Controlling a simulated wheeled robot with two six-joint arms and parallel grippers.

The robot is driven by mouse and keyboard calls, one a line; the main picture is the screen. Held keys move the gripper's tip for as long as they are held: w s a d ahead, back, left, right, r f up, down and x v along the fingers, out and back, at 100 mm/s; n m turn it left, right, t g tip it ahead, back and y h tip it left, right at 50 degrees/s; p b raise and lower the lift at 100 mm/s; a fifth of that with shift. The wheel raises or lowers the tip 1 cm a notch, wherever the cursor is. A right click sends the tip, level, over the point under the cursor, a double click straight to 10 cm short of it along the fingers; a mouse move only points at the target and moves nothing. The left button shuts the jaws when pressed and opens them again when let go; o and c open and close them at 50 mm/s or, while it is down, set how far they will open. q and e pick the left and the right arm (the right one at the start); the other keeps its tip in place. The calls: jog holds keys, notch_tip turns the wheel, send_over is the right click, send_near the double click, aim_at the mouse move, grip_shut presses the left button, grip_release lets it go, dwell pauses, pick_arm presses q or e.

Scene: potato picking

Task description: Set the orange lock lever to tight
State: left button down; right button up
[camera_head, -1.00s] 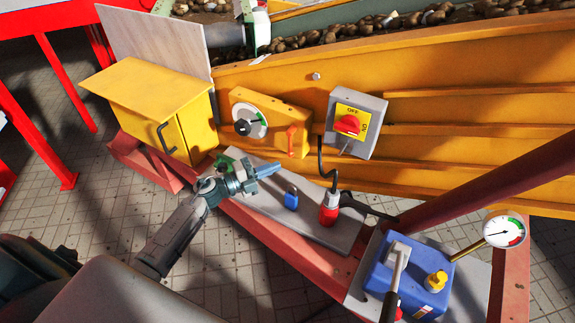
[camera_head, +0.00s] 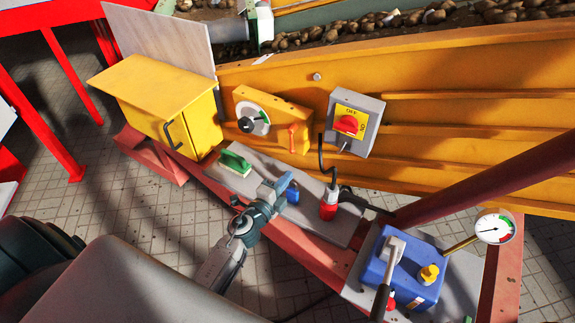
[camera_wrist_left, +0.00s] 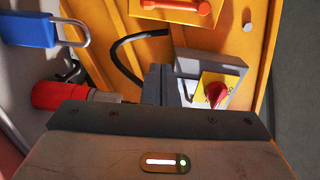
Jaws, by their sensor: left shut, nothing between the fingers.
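The orange lock lever (camera_head: 292,138) sits on the right part of the yellow box (camera_head: 270,112) fixed to the orange machine wall. It hangs about straight down in the head view. It also shows at the top edge of the left wrist view (camera_wrist_left: 178,7), partly cut off. My left gripper (camera_head: 286,182) is shut and empty. It is below the lever and apart from it, above the grey shelf by the blue padlock (camera_head: 293,195). In the left wrist view its dark fingers (camera_wrist_left: 158,84) are together. My right gripper is not in view.
A round dial with a black knob (camera_head: 247,124) is left of the lever. A grey switch box (camera_head: 367,103) with a red knob is to the right. A red plug (camera_head: 329,208) with black cable and a green-handled object (camera_head: 235,159) are on the shelf (camera_head: 314,229). A blue pump (camera_head: 380,268) stands lower right.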

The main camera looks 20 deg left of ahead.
pick_arm(q)
jog(key=w, duration=0.3)
jog(key=w+a, duration=0.1)
jog(key=w, duration=0.6)
jog(key=shift+a+f+b, duration=0.15)
jog(key=shift+a+b, duration=0.15)
jog(key=shift+w+a, duration=0.2)
jog(key=shift+a, duration=0.25)
jog(key=shift+w+a+m, duration=0.1)
jog(key=shift+a+m, duration=0.3)
jog(key=shift+a, duration=0.2)
